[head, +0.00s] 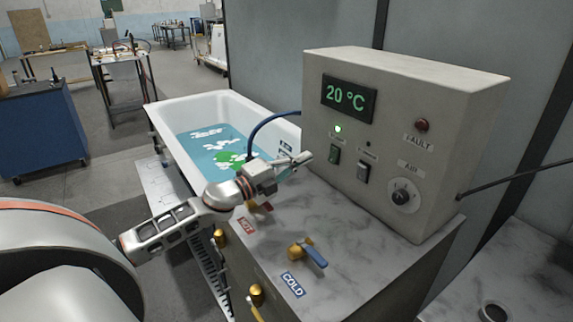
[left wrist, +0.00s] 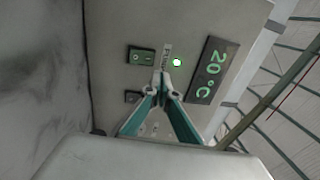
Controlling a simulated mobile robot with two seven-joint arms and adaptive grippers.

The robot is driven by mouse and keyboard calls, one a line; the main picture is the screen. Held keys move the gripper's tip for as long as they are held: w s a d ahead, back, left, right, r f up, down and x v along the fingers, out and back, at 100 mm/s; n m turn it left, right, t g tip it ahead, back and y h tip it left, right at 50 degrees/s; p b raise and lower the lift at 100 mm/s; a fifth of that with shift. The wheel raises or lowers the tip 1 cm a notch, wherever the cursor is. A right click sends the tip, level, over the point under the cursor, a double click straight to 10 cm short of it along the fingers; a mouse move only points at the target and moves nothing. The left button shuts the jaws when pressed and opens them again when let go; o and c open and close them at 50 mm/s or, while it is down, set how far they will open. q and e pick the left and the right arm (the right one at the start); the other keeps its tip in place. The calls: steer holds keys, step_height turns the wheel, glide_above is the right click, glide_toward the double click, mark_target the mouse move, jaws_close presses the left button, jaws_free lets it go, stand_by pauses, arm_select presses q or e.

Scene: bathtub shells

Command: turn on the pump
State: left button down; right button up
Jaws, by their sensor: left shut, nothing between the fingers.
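The beige control box (head: 385,120) stands on the marble counter beside the tub. My left gripper (head: 305,158) is shut and empty, in front of the panel left of the green switch. Contact cannot be told. My right gripper is not in view.
The display (head: 348,98) reads 20 °C. A red fault lamp (head: 422,125) and a knob (head: 401,197) are on the panel's right. A blue-handled cold valve (head: 310,252) stands on the counter. A blue hose (head: 262,125) arches over the tub (head: 185,106).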

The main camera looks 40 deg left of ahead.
arm_select(q)
steer(key=s, duration=0.1)
steer(key=s+a, duration=0.1)
steer(key=s, duration=0.1)
steer(key=s+r, duration=0.1)
steer(key=s, duration=0.1)
steer(key=shift+a, duration=0.25)
stand_by(0.4)
